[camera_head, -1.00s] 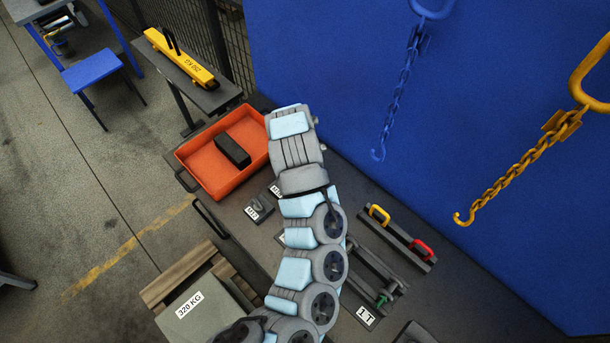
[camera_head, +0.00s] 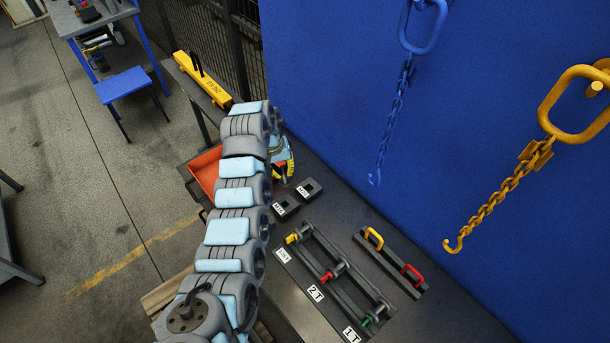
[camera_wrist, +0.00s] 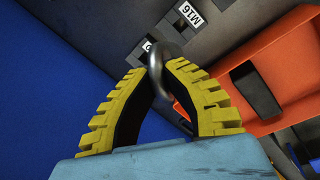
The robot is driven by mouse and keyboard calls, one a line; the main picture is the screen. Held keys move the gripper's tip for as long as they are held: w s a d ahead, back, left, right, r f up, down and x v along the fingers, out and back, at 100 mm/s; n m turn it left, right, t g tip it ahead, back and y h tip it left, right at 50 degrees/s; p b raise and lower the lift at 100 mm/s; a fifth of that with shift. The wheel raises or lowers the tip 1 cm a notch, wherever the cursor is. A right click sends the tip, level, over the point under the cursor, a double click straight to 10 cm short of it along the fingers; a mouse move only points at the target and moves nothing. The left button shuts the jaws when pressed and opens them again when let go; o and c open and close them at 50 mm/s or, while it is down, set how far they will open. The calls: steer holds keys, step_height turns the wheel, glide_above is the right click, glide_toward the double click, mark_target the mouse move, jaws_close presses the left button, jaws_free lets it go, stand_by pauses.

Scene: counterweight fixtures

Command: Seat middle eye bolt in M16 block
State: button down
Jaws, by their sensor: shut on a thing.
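My gripper (camera_wrist: 160,75) has yellow ridged fingers and is shut on a grey metal eye bolt (camera_wrist: 153,66). Its ring shows between the fingertips in the wrist view; the shank cannot be made out. The M16 block (camera_wrist: 178,22), dark with a white label, lies beyond the fingertips, up and right of the eye bolt. A second dark labelled block (camera_wrist: 135,54) is partly hidden behind the ring and finger. In the head view my gripper (camera_head: 286,163) is mostly hidden by my arm, just above the two blocks. The block nearer the tray (camera_head: 287,207) appears to be the M16 one.
An orange tray (camera_head: 203,168) stands left of the blocks, with a dark piece (camera_wrist: 262,95) inside. A rack (camera_head: 350,270) with yellow, red and green pieces and a bar with yellow and red handles (camera_head: 390,262) lie right. A blue wall (camera_head: 320,80) and hanging chains are behind.

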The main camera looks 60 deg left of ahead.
steer(key=shift+s+a, duration=0.15)
steer(key=shift+s, duration=0.05)
steer(key=shift+f+b, duration=1.95)
steer(key=shift+f, duration=2.45)
steer(key=shift+f+b, duration=1.2)
steer(key=shift+f, duration=1.1)
steer(key=c, duration=1.1)
jaws_free()
steer(key=shift+c, duration=0.2)
steer(key=shift+s+a+r, duration=0.1)
steer(key=shift+r, duration=0.05)
step_height(320, 180, up, 12)
steer(key=s, duration=0.2)
steer(key=shift+a+f, duration=0.25)
steer(key=shift+a, duration=0.15)
steer(key=shift+w, duration=0.1)
